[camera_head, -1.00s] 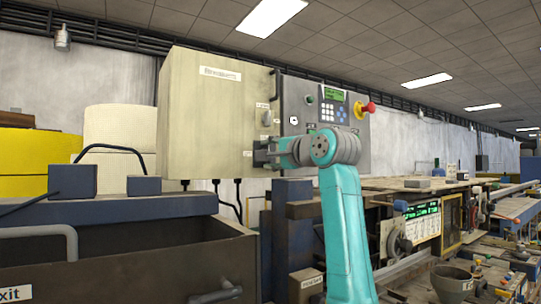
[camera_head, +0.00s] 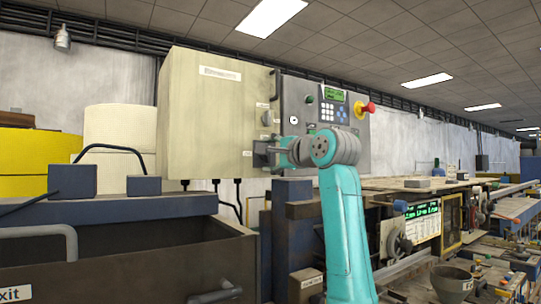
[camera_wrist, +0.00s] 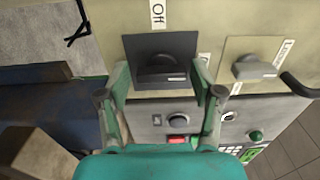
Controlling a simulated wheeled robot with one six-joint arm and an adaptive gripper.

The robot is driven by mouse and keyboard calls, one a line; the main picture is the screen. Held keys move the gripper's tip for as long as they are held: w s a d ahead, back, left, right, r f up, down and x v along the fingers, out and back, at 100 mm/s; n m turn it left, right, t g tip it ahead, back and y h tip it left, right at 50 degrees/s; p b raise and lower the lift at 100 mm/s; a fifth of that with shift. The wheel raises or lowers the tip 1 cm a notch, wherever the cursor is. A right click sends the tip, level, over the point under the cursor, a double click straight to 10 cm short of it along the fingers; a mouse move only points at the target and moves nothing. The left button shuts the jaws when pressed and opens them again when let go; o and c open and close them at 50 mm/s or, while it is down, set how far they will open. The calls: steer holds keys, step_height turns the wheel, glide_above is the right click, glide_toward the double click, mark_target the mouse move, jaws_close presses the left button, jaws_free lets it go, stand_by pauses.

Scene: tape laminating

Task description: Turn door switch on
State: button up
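A dark rotary switch (camera_wrist: 160,68) on a dark square plate sits on the beige cabinet face, beside a label reading "Off" in the wrist view. My gripper (camera_wrist: 160,78) is open, with one green finger on each side of this switch; I cannot tell whether they touch it. In the head view my gripper (camera_head: 266,149) is at the lower right side of the beige cabinet (camera_head: 205,120) and hides most of the switch.
A second, lighter knob (camera_wrist: 255,66) sits to the right of the dark switch. A grey control panel (camera_head: 325,115) with a red button (camera_head: 364,108) adjoins the cabinet. A dark open bin (camera_head: 120,260) stands in front at the left.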

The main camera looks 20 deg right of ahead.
steer(key=shift+r, duration=0.1)
steer(key=v, duration=1.2)
stand_by(0.4)
